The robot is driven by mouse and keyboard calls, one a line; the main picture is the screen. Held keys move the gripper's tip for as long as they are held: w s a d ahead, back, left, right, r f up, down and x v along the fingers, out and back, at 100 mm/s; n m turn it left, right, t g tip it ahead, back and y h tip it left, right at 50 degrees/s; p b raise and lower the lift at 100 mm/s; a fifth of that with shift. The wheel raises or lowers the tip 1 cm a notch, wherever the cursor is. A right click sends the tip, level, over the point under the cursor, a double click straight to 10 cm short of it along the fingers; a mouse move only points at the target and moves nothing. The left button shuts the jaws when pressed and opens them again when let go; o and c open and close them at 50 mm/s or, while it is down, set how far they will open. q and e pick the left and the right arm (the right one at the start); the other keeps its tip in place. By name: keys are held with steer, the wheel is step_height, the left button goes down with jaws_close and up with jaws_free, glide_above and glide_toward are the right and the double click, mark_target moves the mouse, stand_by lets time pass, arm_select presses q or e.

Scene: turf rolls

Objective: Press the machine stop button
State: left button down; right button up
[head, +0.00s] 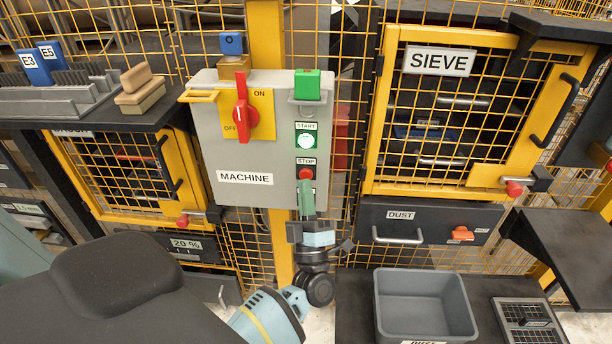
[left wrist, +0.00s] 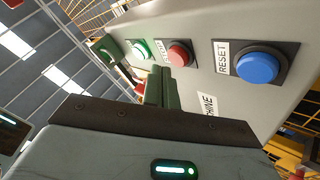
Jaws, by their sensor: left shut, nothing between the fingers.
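The red stop button (head: 306,174) sits low on the right side of the grey machine box (head: 260,150), under a STOP label. It also shows in the left wrist view (left wrist: 180,54). My left gripper (head: 306,190) is shut and empty, its green fingers pointing up at the box just below the red button. In the left wrist view the fingertips (left wrist: 159,72) are close beside the button; I cannot tell whether they touch it. The start button (head: 306,141) above glows pale green. My right gripper is not in view.
A blue reset button (left wrist: 258,67) is on the same panel. The red rotary switch (head: 241,115) has its handle upright. The yellow-framed sieve door (head: 375,120) and dust drawer (head: 400,216) are to the right.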

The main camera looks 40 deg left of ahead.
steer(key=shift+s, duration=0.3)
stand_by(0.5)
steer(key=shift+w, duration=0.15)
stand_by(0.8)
arm_select(q)
steer(key=shift+w, duration=0.1)
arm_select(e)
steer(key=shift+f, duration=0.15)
arm_select(q)
steer(key=shift+w+a, duration=0.25)
steer(key=shift+w, duration=0.05)
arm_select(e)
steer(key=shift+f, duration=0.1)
arm_select(q)
steer(key=shift+w+a+b, duration=0.2)
steer(key=shift+w+b, duration=0.15)
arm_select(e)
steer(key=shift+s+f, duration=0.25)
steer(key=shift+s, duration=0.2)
arm_select(q)
steer(key=shift+s, duration=0.1)
stand_by(0.4)
steer(key=shift+s+d, duration=0.45)
steer(key=shift+s, duration=0.2)
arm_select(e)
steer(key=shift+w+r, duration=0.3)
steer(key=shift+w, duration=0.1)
